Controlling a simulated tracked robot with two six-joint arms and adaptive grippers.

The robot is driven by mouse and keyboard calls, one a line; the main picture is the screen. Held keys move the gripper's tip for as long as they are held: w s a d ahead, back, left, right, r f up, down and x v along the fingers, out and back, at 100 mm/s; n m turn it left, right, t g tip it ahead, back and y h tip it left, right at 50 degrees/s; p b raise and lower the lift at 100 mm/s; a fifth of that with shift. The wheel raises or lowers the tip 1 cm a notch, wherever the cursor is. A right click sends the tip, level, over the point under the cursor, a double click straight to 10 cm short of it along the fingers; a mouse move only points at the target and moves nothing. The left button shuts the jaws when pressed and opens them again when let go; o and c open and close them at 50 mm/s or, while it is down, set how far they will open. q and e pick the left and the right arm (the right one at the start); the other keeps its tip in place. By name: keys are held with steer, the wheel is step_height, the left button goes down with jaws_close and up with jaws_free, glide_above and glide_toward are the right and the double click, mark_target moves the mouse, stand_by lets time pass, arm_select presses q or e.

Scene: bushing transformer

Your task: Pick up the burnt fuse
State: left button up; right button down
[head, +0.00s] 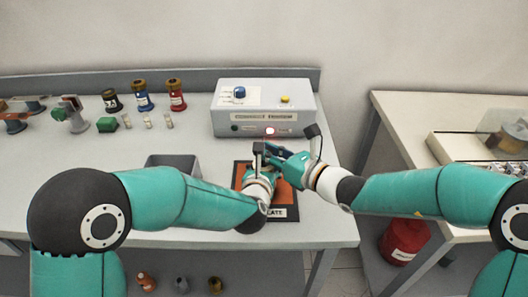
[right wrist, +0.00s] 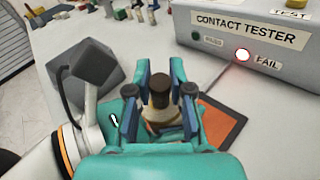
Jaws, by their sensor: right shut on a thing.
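In the right wrist view, a piece with a dark round cap (right wrist: 160,84) and a tan body stands upright between blue finger pads. My right gripper (right wrist: 160,98) is shut on this dark-capped piece. I cannot tell whether it is the burnt fuse or a part holding it. My left gripper (head: 260,160) meets the right gripper over the orange plate (head: 239,176); its jaws are too covered to judge. Two small pale fuses (head: 169,121) (head: 147,122) stand on the bench beside a green block (head: 107,123); no burning shows on them.
The contact tester (head: 263,108) stands behind the grippers; its red FAIL lamp (right wrist: 242,55) is lit. Black, blue (head: 144,98) and red bushings stand at the back left. A grey bin (head: 172,160) is left of the plate. A side table (head: 400,115) is at right.

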arm_select(q)
steer(key=shift+a+r, duration=0.1)
arm_select(e)
step_height(320, 180, up, 6)
steer(key=d, duration=0.2)
steer(key=d+r+n+g+h, duration=0.1)
steer(key=d, duration=2)
steer(key=shift+r+n+h, duration=0.3)
steer(key=shift+r+h, duration=0.1)
steer(key=shift+d, duration=0.1)
arm_select(q)
steer(key=o, duration=1.5)
steer(key=shift+o, duration=0.2)
